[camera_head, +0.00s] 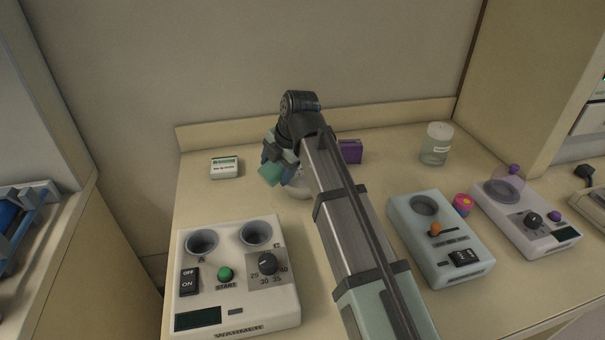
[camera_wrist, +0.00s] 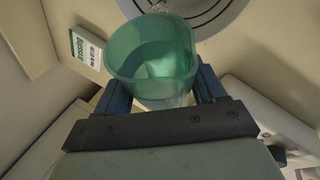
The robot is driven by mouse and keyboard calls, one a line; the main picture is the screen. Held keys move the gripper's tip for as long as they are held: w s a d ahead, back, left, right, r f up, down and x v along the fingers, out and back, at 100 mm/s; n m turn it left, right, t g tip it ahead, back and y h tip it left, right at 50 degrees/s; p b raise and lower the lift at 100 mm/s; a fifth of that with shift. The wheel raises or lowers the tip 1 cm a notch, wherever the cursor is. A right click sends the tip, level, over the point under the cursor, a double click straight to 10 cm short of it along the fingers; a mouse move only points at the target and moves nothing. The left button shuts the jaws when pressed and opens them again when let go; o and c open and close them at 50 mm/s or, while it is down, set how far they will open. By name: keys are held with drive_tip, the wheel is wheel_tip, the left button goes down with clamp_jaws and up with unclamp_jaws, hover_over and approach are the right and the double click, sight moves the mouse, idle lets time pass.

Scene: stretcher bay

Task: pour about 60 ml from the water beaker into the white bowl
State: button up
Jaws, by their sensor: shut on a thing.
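My gripper (camera_wrist: 160,100) is shut on the water beaker (camera_wrist: 150,60), a green see-through cup held between blue fingers. In the head view my gripper (camera_head: 276,158) is at the back of the bench, and the beaker (camera_head: 271,174) shows as a tilted teal shape below it. The white bowl (camera_head: 300,192) sits under and just right of the beaker, partly hidden by my arm. In the wrist view the bowl (camera_wrist: 232,12) lies beyond the beaker's rim. A clear speckled patch shows by that rim; I cannot tell if it is flowing water.
A warmer (camera_head: 237,300) with two wells stands front left. A small labelled box (camera_head: 225,167) lies behind it. A purple box (camera_head: 349,151) is right of my arm. A lidded jar (camera_head: 436,145) and two devices (camera_head: 440,240) (camera_head: 525,215) stand right. A pink-yellow item (camera_head: 463,205) lies between the devices.

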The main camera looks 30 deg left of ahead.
drive_tip(key=shift+s+r+t, duration=0.15)
drive_tip(key=shift+r+t, duration=0.1)
drive_tip(key=shift+t, duration=0.25)
drive_tip(key=shift+s+t+h, duration=0.1)
drive_tip(key=shift+t+h, duration=0.2)
drive_tip(key=shift+t, duration=0.1)
drive_tip(key=shift+f+n+t, duration=0.3)
drive_tip(key=shift+f+t, duration=0.1)
drive_tip(key=shift+t, duration=0.2)
drive_tip(key=shift+r+t+h, duration=0.4)
drive_tip(key=shift+t+h, duration=0.1)
drive_tip(key=shift+t, duration=0.7)
drive_tip(key=shift+n, duration=0.3)
drive_tip(key=shift+r+t, duration=0.1)
drive_tip(key=shift+t, duration=0.2)
